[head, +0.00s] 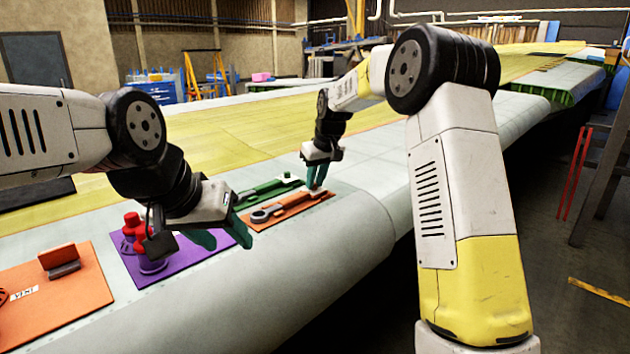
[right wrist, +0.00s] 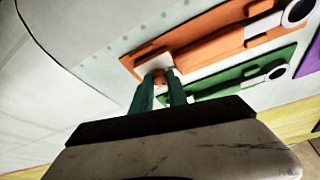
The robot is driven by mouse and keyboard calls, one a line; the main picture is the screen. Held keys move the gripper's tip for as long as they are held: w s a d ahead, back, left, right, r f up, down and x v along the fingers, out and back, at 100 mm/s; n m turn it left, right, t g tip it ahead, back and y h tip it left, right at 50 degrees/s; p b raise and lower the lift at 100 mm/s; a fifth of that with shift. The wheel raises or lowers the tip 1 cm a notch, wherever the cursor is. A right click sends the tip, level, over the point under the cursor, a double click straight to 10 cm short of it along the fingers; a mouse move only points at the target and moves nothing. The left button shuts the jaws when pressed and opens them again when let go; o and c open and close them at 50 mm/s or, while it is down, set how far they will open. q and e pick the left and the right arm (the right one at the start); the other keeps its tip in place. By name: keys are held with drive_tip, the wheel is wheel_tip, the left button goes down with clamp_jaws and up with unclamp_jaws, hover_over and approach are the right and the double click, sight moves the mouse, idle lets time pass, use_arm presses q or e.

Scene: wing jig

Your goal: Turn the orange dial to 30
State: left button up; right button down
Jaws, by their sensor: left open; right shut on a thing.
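An orange mat (head: 262,223) with a grey wrench-like tool (head: 272,212) lies on the pale wing surface. My right gripper (head: 316,188) is at the right end of this tool. In the right wrist view its two green fingers (right wrist: 163,95) are shut on a small orange piece, the orange dial (right wrist: 157,77), at the end of the tool near a white patch. The dial's markings cannot be read, and the fingers partly hide it. My left gripper (head: 222,236) is open and empty, over the purple mat (head: 183,259).
A green mat (head: 256,194) with a similar tool lies just behind the orange one. Red items (head: 131,226) stand on the purple mat. Another orange mat (head: 75,312) with a brown block (head: 59,260) lies at the left. The wing's rounded front edge is clear.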

drive_tip(key=c, duration=1.3)
unclamp_jaws()
drive_tip(key=shift+a, duration=0.1)
